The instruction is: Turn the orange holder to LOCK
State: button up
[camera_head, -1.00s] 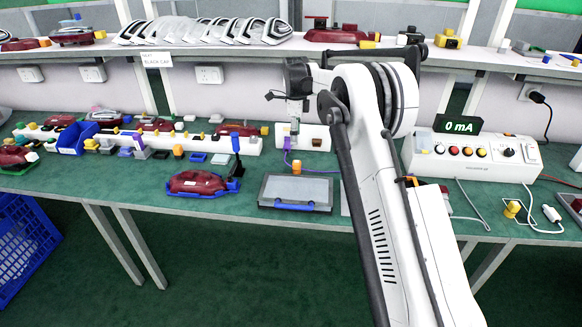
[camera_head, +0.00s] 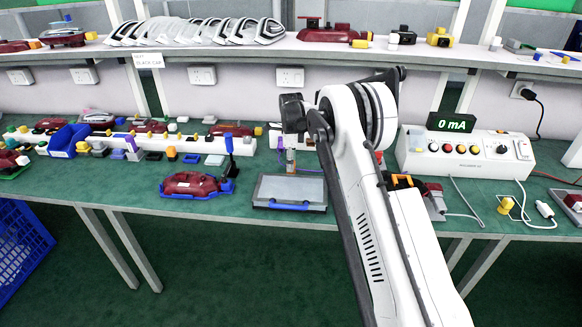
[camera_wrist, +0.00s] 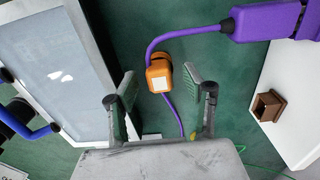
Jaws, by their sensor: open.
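The orange holder (camera_wrist: 159,75) lies on the green table in the wrist view, with a pale square on its face and a purple cable (camera_wrist: 172,36) running out of it. In the head view the holder (camera_head: 290,167) is a small patch below my gripper. My gripper (camera_wrist: 160,88) is open, its two fingers on either side of the holder in the picture. I cannot tell how far above the holder the fingertips are. The purple cable leads to a purple connector (camera_wrist: 268,20) at the upper right. No LOCK marking can be read.
A grey-framed panel tray (camera_head: 290,190) with a blue handle lies close left of the holder in the wrist view. A white block with a brown square socket (camera_wrist: 267,106) is at the right. The test box (camera_head: 468,155) with "0 mA" display stands further right.

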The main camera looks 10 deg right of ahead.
jog(key=shift+f, duration=0.45)
jog(key=c, duration=1.1)
jog(key=shift+o, duration=0.2)
jog(key=shift+r, duration=0.2)
